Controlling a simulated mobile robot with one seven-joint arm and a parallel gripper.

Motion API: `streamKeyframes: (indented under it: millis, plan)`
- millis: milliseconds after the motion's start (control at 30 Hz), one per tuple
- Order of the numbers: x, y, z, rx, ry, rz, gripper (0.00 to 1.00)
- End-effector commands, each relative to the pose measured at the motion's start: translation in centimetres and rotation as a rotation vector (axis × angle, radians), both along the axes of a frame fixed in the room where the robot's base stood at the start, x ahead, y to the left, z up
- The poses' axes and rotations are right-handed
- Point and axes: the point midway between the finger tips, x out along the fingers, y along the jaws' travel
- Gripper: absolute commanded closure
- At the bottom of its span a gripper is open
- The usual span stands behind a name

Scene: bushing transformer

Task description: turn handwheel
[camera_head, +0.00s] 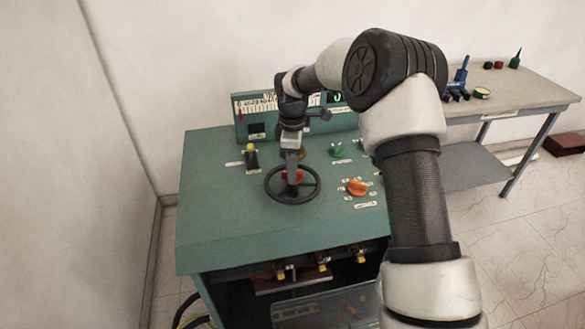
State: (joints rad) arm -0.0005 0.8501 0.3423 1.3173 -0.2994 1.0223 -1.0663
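The black handwheel (268,194) lies flat on the sloping top of the green control desk (215,205). It has a dark round rim and a red part (297,175) near its hub. My gripper (292,180) points down over the middle of the wheel, with its tip at or just above the red part. I cannot tell whether it touches the hub. The finger opening is too small and partly hidden to judge. My arm comes from the right and covers the desk's right side.
An orange knob (357,187) is right of the wheel, a green knob (337,150) behind it, and a yellow-tipped lever (251,155) to its left. A meter panel (255,115) stands along the desk's back. A side table (520,95) with tools is at the right.

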Motion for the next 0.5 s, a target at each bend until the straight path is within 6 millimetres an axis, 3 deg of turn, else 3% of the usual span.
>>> streamKeyframes:
  millis: [267, 500]
  plan:
    - [0.1, 0.0, 1.3, 0.000, -0.002, 0.000, 0.67]
    - [0.1, 0.0, 6.6, 0.000, -0.005, -0.001, 0.67]
